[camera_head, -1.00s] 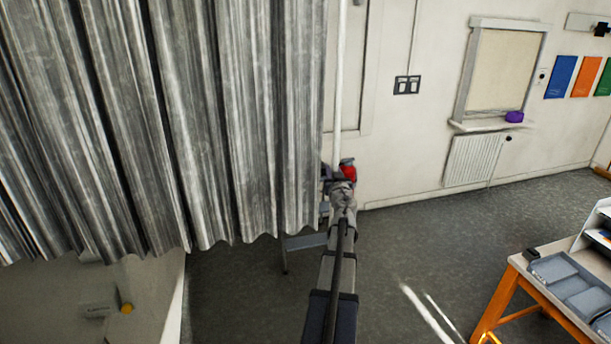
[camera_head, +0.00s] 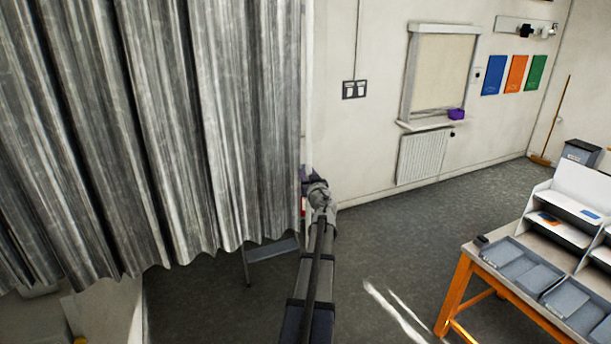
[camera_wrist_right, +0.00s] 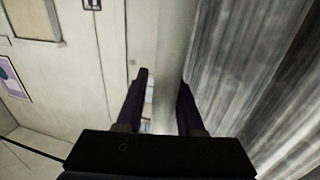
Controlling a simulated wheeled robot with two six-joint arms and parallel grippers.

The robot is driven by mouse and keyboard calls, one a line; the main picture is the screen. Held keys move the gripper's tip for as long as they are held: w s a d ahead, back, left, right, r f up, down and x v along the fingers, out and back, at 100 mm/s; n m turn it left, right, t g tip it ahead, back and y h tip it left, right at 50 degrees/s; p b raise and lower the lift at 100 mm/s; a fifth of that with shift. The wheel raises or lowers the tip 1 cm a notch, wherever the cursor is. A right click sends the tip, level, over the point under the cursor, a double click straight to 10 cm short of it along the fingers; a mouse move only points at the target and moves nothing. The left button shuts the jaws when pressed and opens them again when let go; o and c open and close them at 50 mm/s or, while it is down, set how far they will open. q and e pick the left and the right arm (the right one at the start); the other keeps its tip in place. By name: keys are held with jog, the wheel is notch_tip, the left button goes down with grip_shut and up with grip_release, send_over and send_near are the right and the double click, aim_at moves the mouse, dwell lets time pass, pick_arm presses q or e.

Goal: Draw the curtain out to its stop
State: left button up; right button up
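The grey pleated curtain (camera_head: 165,120) hangs over the left half of the head view, its right edge beside a pale upright rod (camera_head: 308,70). My right gripper (camera_head: 308,182) is at that edge, near the rod's lower part. In the right wrist view, the two dark fingers of my right gripper (camera_wrist_right: 162,92) stand apart, with the pale rod (camera_wrist_right: 174,45) running between them. A narrow gap shows between the left finger and the rod. The curtain (camera_wrist_right: 250,75) hangs right of the fingers. My left gripper is in neither view.
A grey step stool (camera_head: 272,250) stands on the floor behind the curtain edge. An orange-framed table (camera_head: 455,290) with grey trays is at the lower right. Open floor (camera_head: 400,235) lies between it and the curtain. A radiator (camera_head: 423,157) is on the far wall.

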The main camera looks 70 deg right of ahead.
jog(key=o, duration=0.4)
jog(key=shift+s+d, duration=0.1)
jog(key=shift+d, duration=0.05)
jog(key=shift+c, duration=0.2)
jog(key=shift+a, duration=0.2)
jog(key=v, duration=0.7)
jog(key=shift+s+a, duration=0.15)
jog(key=shift+a, duration=0.1)
